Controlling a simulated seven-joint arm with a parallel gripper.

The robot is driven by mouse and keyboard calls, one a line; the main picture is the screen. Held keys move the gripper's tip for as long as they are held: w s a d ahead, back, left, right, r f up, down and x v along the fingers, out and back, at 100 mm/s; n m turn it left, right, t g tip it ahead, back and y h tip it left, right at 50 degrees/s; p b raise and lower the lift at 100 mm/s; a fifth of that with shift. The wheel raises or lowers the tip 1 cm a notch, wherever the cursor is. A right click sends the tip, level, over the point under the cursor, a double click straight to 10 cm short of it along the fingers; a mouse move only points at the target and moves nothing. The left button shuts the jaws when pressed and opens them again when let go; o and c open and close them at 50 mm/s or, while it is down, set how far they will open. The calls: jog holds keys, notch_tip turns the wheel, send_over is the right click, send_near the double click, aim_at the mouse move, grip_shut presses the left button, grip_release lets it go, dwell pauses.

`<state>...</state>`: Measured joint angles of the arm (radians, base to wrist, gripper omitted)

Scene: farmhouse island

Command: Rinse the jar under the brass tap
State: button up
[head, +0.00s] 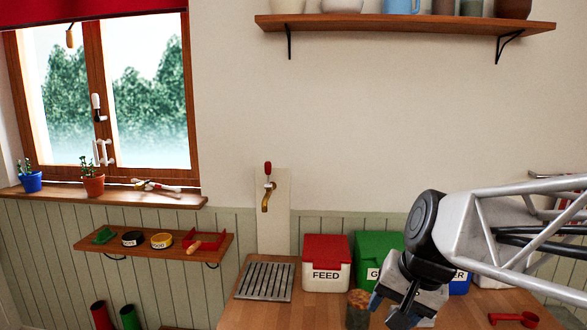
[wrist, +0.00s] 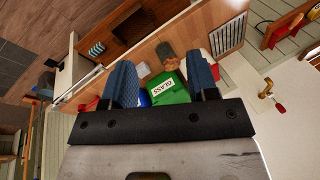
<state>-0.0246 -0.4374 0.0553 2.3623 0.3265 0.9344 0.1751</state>
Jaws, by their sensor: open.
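The jar (head: 358,311), brownish with a greyish part, stands on the wooden counter at the bottom of the head view, partly cut off by the frame. What looks like the same jar (wrist: 167,54) shows in the wrist view beyond my fingers, apart from them. The brass tap (head: 265,201) with a red handle is on a pale wall panel, above and behind the counter; it also shows in the wrist view (wrist: 267,89). My gripper (head: 389,307) is open and empty, just right of the jar in the head view. Its blue fingers (wrist: 161,82) frame the green bin in the wrist view.
A slatted drain rack (head: 264,282) lies left of the jar, below the tap. A red-lidded FEED bin (head: 326,277), a green bin (head: 372,248) and a blue bin (head: 459,281) line the back. A red scoop (head: 514,318) lies at right.

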jog(key=w+a+r+m+y, duration=0.2)
jog(key=w+a+r+m, duration=0.15)
jog(key=w, duration=0.55)
jog(key=w+a+r+m+y, duration=0.2)
jog(key=w+a, duration=0.3)
jog(key=w, duration=0.4)
notch_tip(320, 180, up, 3)
jog(key=m+t+y, duration=0.4)
jog(key=m+y, duration=0.2)
jog(key=m, duration=0.4)
send_over(268, 176)
jog(key=s+d, duration=0.5)
jog(key=s, duration=0.3)
jog(key=s+d, duration=0.5)
jog(key=s, duration=0.4)
jog(key=w+a+f+m+t+y, duration=0.1)
jog(key=w+a+m, duration=0.1)
jog(key=w, duration=0.5)
jog(key=w+a+f+m+t, duration=0.2)
jog(key=w+a+m, duration=0.1)
jog(key=w, duration=0.4)
jog(key=shift+w+m+y, duration=0.15)
jog(key=shift+m+y, duration=0.2)
jog(key=shift+y, duration=0.05)
jog(key=shift+w+a+f, duration=0.1)
jog(key=shift+a, duration=0.05)
jog(key=x, duration=0.7)
jog(key=shift+a, duration=0.15)
jog(key=shift+w, duration=0.15)
jog(key=shift+c, duration=0.3)
